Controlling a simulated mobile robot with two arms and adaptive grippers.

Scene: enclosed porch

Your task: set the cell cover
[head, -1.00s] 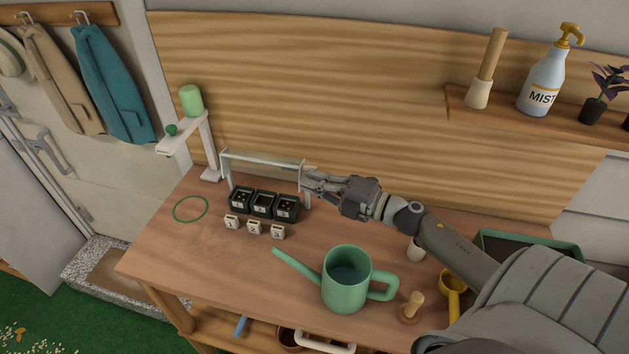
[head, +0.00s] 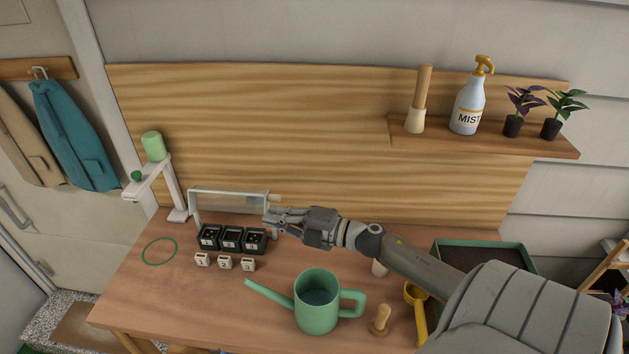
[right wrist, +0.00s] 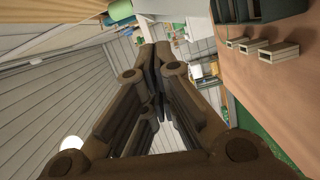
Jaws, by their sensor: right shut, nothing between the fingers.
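A pale, see-through cover (head: 228,192) with a light green-white top edge stands upright-looking behind a row of three black cells (head: 232,239) on the wooden table. Whether it is hinged or loose I cannot tell. My right gripper (head: 268,217) is shut and empty, its fingertips by the cover's right end, right of and above the cells. Whether they touch the cover I cannot tell. In the right wrist view, the closed fingers (right wrist: 156,78) point away from the cells (right wrist: 255,10), which show at the top right edge. My left gripper is not in view.
Three small white numbered blocks (head: 225,262) lie in front of the cells. A green watering can (head: 317,305) stands nearer, below my right arm. A white stand (head: 174,188) with a green top and a green ring (head: 159,251) are at left. The table's front left is clear.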

